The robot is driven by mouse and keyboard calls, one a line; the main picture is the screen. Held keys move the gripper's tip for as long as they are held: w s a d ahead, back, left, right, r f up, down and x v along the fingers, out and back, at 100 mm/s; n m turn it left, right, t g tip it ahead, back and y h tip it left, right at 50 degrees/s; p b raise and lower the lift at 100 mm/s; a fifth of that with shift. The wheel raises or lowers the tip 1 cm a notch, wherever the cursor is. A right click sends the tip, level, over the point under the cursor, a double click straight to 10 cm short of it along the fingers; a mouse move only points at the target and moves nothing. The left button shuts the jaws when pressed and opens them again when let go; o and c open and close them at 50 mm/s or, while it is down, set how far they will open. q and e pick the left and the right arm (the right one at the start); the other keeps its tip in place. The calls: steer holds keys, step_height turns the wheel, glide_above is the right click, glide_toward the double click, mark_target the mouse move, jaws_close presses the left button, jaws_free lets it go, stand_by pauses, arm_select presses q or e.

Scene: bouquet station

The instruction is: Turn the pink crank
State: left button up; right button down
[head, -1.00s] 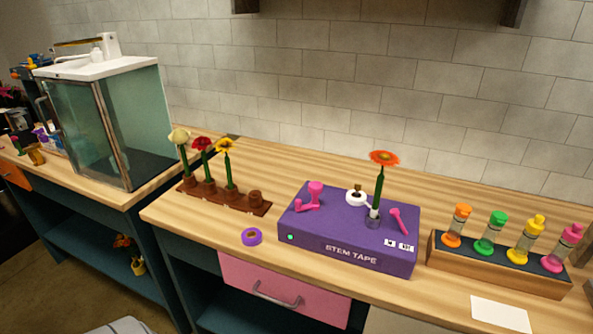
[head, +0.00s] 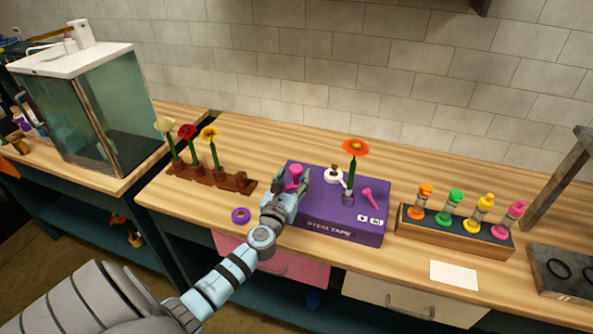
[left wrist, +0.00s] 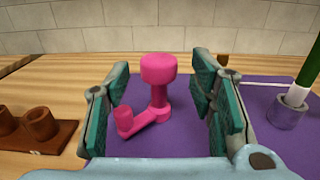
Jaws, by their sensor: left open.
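The pink crank (head: 295,174) stands on the left part of the purple stem tape box (head: 337,229). In the left wrist view the crank (left wrist: 159,85) shows an upright post with a wide knob and a low arm reaching left to a short peg. My left gripper (head: 289,185) is open, and its two teal-padded fingers (left wrist: 158,95) stand on either side of the crank with gaps on both sides. In the head view the gripper partly hides the crank and the box's left end. My right gripper is not in view.
An orange flower (head: 355,148) stands upright in a holder on the box, beside a white tape roll (head: 334,175) and a pink lever (head: 368,195). A purple roll (head: 240,216) lies left of the box. A brown flower rack (head: 190,175) and a bottle stand (head: 455,235) flank it.

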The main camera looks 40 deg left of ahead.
mark_target(294, 174)
arm_select(q)
steer(key=x, duration=0.3)
steer(key=shift+w+a, duration=0.15)
steer(key=shift+c, duration=0.2)
steer(key=c, duration=1.1)
steer(key=shift+b, duration=0.3)
